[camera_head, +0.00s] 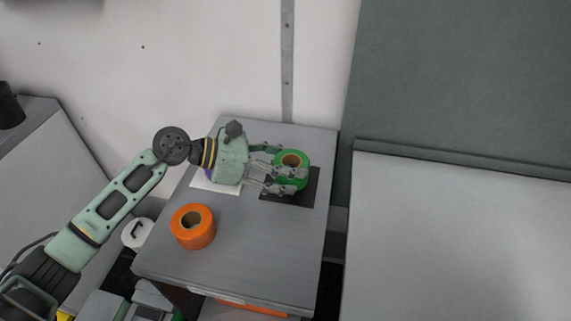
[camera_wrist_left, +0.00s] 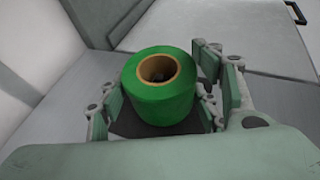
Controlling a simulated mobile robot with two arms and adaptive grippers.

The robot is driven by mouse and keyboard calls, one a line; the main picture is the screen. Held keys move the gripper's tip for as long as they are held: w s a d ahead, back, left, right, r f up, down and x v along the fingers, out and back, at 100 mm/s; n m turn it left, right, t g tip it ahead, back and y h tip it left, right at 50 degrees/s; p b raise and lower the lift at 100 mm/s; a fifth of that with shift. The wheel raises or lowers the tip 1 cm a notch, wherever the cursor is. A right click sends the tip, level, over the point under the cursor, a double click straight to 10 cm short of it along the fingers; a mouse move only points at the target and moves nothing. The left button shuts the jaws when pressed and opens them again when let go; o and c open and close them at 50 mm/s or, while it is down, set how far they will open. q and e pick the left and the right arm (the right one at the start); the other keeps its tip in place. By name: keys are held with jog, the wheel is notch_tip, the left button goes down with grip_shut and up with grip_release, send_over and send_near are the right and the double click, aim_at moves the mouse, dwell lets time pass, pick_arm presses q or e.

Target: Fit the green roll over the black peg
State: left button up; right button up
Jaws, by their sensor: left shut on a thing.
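The green roll (camera_head: 302,182) has a brown core and stands upright over the dark square (camera_head: 306,199) on the grey table. My left gripper (camera_head: 288,162) reaches in from the left and is shut on the green roll. In the left wrist view the green roll (camera_wrist_left: 160,101) sits between the two finger pads, its open core facing up. I cannot make out the black peg; the inside of the core is dark. Whether the roll touches the dark square is unclear. My right gripper is not in view.
An orange roll (camera_head: 193,227) stands near the table's front left. A white sheet (camera_head: 222,188) with a purple thing lies behind and under my left gripper, mostly hidden. The front right of the table (camera_head: 268,253) is clear. A wall rises behind the table.

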pick_arm(q)
jog(key=shift+f+b, duration=0.5)
jog(key=shift+f, duration=0.05)
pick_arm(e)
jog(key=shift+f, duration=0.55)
pick_arm(q)
jog(key=o, duration=1)
jog(key=shift+c, duration=0.2)
jog(key=shift+v, duration=2.5)
jog(key=shift+b+v, duration=0.9)
jog(key=shift+v, duration=2.15)
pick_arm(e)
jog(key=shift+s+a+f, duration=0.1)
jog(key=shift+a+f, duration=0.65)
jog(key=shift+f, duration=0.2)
pick_arm(q)
jog(key=shift+r, duration=0.15)
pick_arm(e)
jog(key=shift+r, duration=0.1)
